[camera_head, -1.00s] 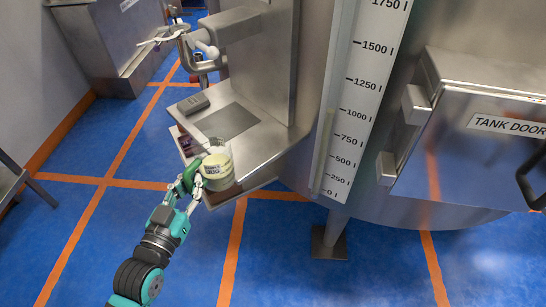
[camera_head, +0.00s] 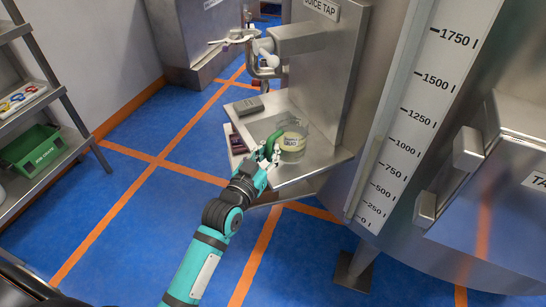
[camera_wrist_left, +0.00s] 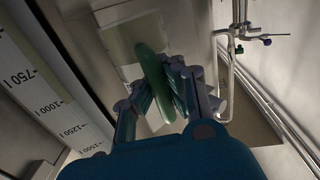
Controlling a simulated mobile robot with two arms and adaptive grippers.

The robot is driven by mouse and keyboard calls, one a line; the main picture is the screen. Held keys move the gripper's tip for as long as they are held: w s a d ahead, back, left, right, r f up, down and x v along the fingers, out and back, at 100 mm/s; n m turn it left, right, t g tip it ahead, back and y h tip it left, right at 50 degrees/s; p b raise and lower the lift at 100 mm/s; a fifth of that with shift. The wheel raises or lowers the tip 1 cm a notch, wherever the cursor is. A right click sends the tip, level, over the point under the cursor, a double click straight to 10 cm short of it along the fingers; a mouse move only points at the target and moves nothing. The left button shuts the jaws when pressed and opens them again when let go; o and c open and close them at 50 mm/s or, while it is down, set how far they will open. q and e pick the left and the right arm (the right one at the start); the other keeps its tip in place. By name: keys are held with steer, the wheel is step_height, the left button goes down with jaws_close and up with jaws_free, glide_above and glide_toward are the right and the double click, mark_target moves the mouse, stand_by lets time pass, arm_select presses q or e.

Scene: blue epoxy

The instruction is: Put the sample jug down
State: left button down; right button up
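The sample jug (camera_head: 293,143) is a clear, upright vessel with a pale label and a green handle. In the head view it is over the steel shelf (camera_head: 318,160) below the juice tap; I cannot tell whether its base touches the shelf. My left gripper (camera_head: 266,153) comes from the front left and is shut on the handle. In the left wrist view the green handle (camera_wrist_left: 150,62) runs between the fingers of the gripper (camera_wrist_left: 163,92). The jug's body is hard to make out there. My right gripper is not in view.
A dark handheld device (camera_head: 248,106) lies at the shelf's back left. The tap's pipework (camera_head: 262,55) stands behind. A tank with a level scale (camera_head: 405,125) is on the right. At left, a rack (camera_head: 75,140) holds a green crate (camera_head: 32,150). The blue floor between is open.

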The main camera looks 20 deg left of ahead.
arm_select(q)
steer(key=shift+w+d, duration=0.1)
steer(key=shift+w, duration=0.2)
steer(key=shift+f, duration=1.75)
steer(key=shift+f, duration=0.15)
steer(key=c, duration=1.5)
jaws_free()
